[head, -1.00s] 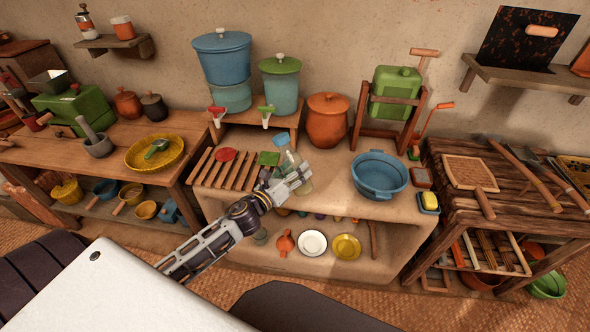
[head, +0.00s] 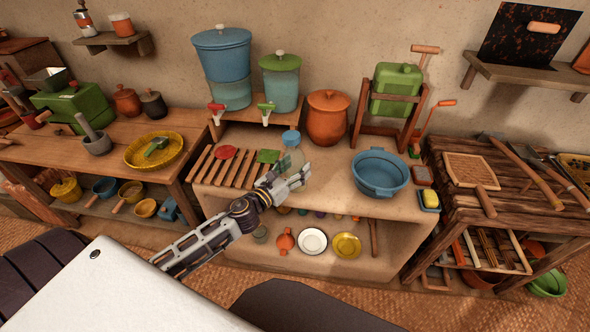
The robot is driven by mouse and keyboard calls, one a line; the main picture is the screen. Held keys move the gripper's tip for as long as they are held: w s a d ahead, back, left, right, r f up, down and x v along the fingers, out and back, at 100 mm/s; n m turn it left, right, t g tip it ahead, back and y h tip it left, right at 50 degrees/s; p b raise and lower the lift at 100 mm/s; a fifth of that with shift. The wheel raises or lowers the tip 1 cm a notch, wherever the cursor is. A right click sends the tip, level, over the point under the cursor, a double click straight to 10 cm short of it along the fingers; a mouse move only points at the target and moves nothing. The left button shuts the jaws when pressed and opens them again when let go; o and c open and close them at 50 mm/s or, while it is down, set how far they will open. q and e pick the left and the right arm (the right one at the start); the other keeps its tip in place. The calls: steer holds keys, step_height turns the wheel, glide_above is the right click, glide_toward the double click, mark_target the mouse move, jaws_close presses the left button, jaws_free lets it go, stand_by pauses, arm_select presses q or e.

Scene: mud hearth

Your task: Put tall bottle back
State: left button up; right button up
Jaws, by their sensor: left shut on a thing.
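The tall bottle (head: 298,157) is clear glass with a blue cap (head: 291,138). It stands close to upright at the clay counter (head: 328,198), beside the right end of the wooden slatted rack (head: 222,170). My left gripper (head: 298,177) is shut on the bottle from the front. The fingers hide its lower part, so I cannot tell whether its base touches the counter. My right gripper is not in view.
A blue basin (head: 380,174) stands to the right on the counter, and an orange clay pot (head: 327,118) stands behind. Blue (head: 222,65) and green (head: 281,85) lidded dispensers stand on a raised shelf behind the rack. The counter between bottle and basin is clear.

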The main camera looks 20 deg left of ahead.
arm_select(q)
steer(key=shift+m, duration=0.7)
steer(key=shift+r, duration=0.1)
